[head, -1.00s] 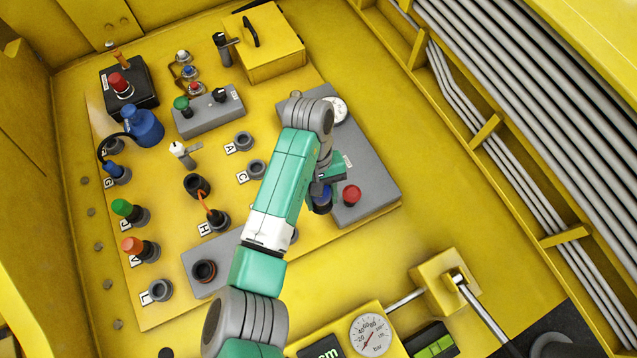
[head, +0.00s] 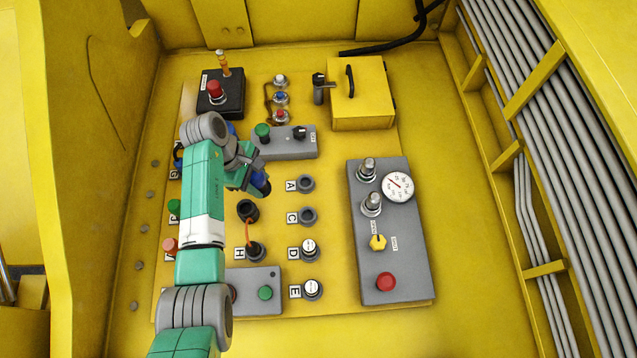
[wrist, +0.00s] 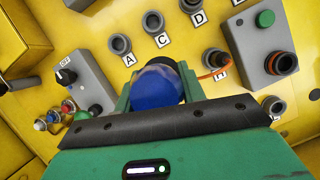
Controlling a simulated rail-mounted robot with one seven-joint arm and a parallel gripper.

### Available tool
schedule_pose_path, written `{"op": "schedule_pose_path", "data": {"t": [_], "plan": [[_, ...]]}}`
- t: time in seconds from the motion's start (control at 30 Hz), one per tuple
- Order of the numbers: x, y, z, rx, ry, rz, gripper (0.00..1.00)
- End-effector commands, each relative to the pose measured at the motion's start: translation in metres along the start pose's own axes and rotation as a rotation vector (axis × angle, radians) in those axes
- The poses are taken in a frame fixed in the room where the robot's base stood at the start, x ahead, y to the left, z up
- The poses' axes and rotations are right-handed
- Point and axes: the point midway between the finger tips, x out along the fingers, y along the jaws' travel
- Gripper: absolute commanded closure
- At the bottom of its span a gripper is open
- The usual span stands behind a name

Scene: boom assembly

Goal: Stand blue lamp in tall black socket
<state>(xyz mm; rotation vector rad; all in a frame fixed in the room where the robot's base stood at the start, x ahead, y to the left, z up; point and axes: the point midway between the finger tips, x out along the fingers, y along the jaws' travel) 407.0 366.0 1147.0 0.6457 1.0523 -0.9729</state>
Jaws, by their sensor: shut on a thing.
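The blue lamp (wrist: 155,88) is between the fingers of my gripper (head: 257,179), which is shut on it. In the head view only a small part of the lamp (head: 263,187) shows below the gripper. The tall black socket (head: 247,209) stands on the yellow panel, just below and left of the lamp in the head picture. Its dark mouth is open and empty. In the wrist view a dark round shape behind the lamp looks like the socket, mostly hidden. The lamp is apart from the socket in the head view; its height above it is hard to tell.
Socket H (head: 255,251) with an orange cord stands close below the tall socket. Empty rings A (head: 306,183) and C (head: 307,215) lie to the right. A grey switch box (head: 285,143) is behind. A grey gauge box (head: 390,230) stands farther right.

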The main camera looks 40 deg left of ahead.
Motion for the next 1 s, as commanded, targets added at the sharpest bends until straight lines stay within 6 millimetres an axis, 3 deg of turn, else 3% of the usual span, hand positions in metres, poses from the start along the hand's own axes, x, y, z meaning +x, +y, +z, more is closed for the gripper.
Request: {"op": "schedule_pose_path", "data": {"t": [0.1,0.23,0.57,1.0], "plan": [[-0.011,-0.013,-0.036,-0.166,-0.001,0.069,0.90],[-0.015,-0.021,-0.056,-0.255,-0.001,0.107,0.90],[-0.011,-0.023,-0.063,-0.274,0.000,0.115,0.90],[0.024,-0.022,-0.077,-0.271,0.001,0.114,0.90]]}}
